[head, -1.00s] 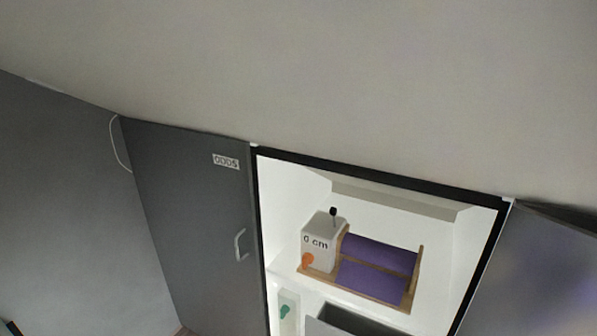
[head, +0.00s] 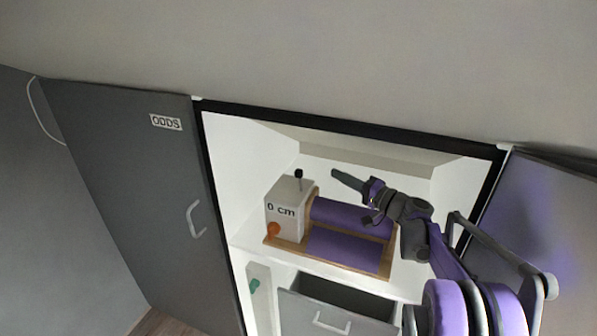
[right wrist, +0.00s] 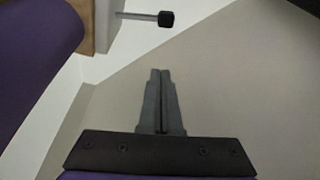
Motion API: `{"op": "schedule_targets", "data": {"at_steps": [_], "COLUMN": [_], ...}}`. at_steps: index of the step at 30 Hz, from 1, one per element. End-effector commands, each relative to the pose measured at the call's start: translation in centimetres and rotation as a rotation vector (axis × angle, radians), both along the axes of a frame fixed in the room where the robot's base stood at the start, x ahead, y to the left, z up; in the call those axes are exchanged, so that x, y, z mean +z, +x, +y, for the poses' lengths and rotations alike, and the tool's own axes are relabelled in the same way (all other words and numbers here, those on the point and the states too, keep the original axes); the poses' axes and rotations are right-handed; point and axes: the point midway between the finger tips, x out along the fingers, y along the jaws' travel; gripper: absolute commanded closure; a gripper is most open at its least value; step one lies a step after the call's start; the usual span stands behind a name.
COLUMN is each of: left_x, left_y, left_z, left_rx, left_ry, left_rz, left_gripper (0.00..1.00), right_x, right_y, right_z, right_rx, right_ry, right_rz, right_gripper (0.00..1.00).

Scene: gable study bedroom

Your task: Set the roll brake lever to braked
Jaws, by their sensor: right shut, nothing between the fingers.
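In the head view a white box (head: 290,208) marked "0 cm" stands on a wooden base beside a purple roll (head: 345,250). A short lever with a black knob (head: 298,174) stands up from the box top. An orange knob (head: 273,230) is on the box's front face. My right gripper (head: 335,172) is shut and empty, above the roll and to the right of the black knob, apart from it. In the right wrist view its closed fingers (right wrist: 160,72) point toward a pale wall, and the lever's black knob (right wrist: 166,19) shows beyond the tips. My left gripper is not in view.
The roll unit sits on a white cupboard shelf. The grey "ODDS" door (head: 130,180) is at the left, and an open door (head: 545,215) is at the right. Below are a grey drawer (head: 332,318) and a green knob (head: 254,285). A sloped ceiling is overhead.

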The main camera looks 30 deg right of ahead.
Motion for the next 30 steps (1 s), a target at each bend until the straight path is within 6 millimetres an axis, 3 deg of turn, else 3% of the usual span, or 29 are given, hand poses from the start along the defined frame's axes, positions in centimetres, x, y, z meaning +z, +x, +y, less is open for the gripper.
{"op": "schedule_targets", "data": {"at_steps": [5, 18, 22, 30], "left_x": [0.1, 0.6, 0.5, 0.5], "left_y": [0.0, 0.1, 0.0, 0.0], "left_z": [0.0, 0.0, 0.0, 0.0], "left_rx": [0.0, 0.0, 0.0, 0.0], "left_ry": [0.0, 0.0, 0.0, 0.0], "left_rz": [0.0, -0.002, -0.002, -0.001], "left_gripper": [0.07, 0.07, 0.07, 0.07], "right_x": [0.3, 1.1, 0.4, -0.1], "right_y": [1.3, 9.6, 7.8, 6.8], "right_z": [0.2, 3.7, 5.2, 6.4], "right_rx": [-0.002, 0.0, -0.003, -0.004], "right_ry": [0.007, 0.006, 0.005, 0.005], "right_rz": [-0.01, -0.008, -0.008, -0.007], "right_gripper": [1.0, 1.0, 1.0, 1.0]}}
